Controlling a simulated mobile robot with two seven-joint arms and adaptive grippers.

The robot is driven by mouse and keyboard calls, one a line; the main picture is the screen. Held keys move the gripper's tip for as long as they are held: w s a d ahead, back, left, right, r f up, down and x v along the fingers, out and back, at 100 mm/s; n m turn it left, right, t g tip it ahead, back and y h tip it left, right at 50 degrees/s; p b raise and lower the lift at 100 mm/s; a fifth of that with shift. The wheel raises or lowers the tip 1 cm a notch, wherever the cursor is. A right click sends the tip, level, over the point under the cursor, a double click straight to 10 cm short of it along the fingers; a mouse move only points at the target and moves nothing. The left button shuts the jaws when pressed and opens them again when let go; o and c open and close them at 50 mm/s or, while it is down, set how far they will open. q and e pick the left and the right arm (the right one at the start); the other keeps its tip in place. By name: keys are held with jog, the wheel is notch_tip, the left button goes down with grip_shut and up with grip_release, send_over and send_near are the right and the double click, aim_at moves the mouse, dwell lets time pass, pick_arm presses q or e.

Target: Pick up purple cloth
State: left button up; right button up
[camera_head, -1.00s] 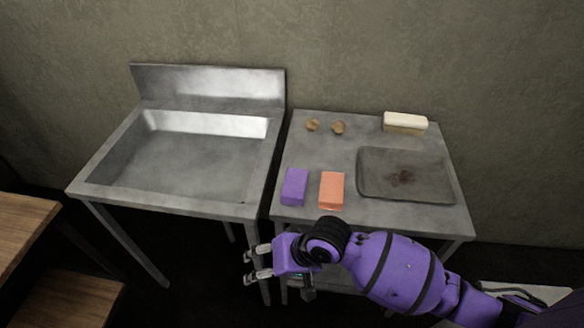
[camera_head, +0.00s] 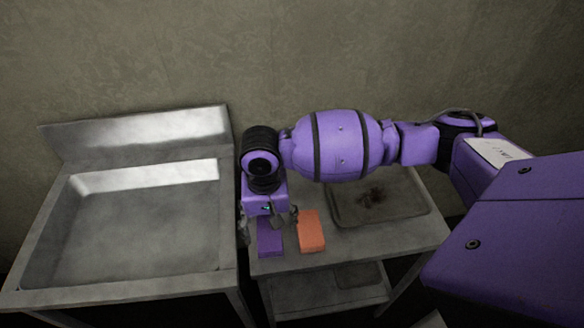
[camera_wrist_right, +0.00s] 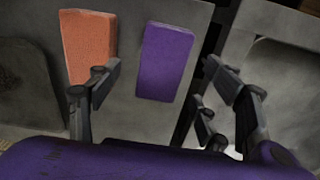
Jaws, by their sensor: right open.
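The purple cloth (camera_head: 270,240) is a folded block lying on the metal table near its front left corner. In the right wrist view the purple cloth (camera_wrist_right: 165,62) lies between the directions of the two open fingers, slightly beyond their tips. My right gripper (camera_head: 268,226) is open and points down over the cloth, hiding its back part. It also shows in the right wrist view (camera_wrist_right: 166,80), with nothing between its fingers. My left gripper is not in view.
An orange cloth (camera_head: 311,231) lies just right of the purple one, close to a finger. A dark tray (camera_head: 345,218) with a stain sits farther right. The sink (camera_head: 130,235) stands to the left across a narrow gap.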

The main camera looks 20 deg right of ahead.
aim_at(269, 232)
jog(key=f, duration=0.4)
jog(key=shift+w+a, duration=0.1)
jog(key=shift+w, duration=0.3)
jog(key=shift+f, duration=0.3)
jog(key=c, duration=1.3)
jog(key=shift+o, duration=0.2)
jog(key=shift+r, duration=0.2)
